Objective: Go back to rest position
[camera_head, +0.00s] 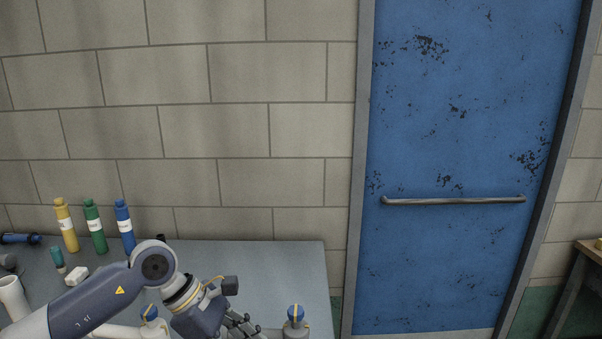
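My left arm comes in from the lower left in the head view. My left gripper (243,326) hangs low over the front of the grey table (285,265), partly cut off by the bottom edge of the picture. Its fingers are small and overlap, so I cannot tell whether they are open or shut. No object shows clearly between them. My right gripper is not in view.
Yellow (66,226), green (95,227) and blue (125,226) bottles stand at the table's back left. A white block (76,275) lies left. A blue door (455,120) is at the right.

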